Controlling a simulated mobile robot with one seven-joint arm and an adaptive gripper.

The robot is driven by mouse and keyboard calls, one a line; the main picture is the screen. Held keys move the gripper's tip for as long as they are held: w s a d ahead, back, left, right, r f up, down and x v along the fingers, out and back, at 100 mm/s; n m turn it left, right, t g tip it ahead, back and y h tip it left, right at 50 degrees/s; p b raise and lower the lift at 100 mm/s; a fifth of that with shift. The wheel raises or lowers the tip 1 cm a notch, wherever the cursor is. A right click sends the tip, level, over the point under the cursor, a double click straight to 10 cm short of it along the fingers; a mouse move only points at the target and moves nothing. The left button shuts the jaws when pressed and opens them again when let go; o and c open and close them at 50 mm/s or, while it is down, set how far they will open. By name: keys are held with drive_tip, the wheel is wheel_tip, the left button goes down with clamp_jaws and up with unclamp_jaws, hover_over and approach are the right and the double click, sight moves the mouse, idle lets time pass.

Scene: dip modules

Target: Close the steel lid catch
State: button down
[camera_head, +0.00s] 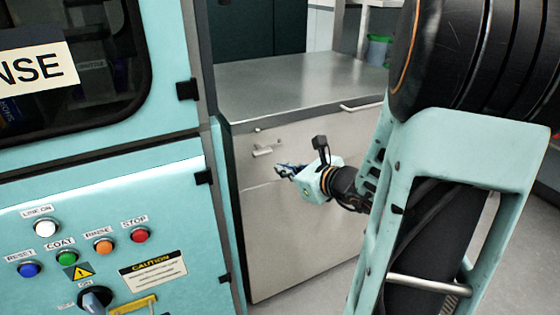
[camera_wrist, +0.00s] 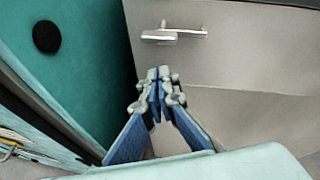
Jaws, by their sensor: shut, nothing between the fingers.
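The steel lid catch (camera_head: 265,150) is a small metal lever on the upper left front of the steel cabinet (camera_head: 310,205), just under its top. In the wrist view the catch (camera_wrist: 174,36) shows as a bar lying across the panel with a small post above its left part. My gripper (camera_head: 280,170) is in front of the cabinet, a little below and right of the catch in the head view. In the wrist view my gripper (camera_wrist: 158,75) has its blue-padded fingers together, empty, below the catch and apart from it. I cannot tell the catch's exact latch position.
A teal machine (camera_head: 100,180) with coloured buttons stands close on the left, its side near my gripper in the wrist view. A bar handle (camera_head: 360,106) is at the cabinet's upper right. The steel top (camera_head: 290,90) is clear. Open floor lies right of the cabinet.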

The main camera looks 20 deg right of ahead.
sight(268, 149)
drive_tip(key=w+d+f+m+b, duration=0.1)
drive_tip(key=w, duration=0.2)
drive_tip(key=w+d+f+m+h+b, duration=0.1)
drive_tip(key=w+f+m, duration=0.1)
drive_tip(key=w, duration=0.1)
drive_tip(key=w+d+f+m+h+b, duration=0.1)
drive_tip(key=w+f, duration=0.1)
drive_tip(key=w, duration=0.1)
drive_tip(key=shift+w+f+t+b, duration=0.2)
drive_tip(key=shift+w+t+b, duration=0.1)
drive_tip(key=shift+t+b, duration=0.1)
drive_tip(key=r+p, duration=0.1)
drive_tip(key=r, duration=0.3)
drive_tip(key=shift+s, duration=0.2)
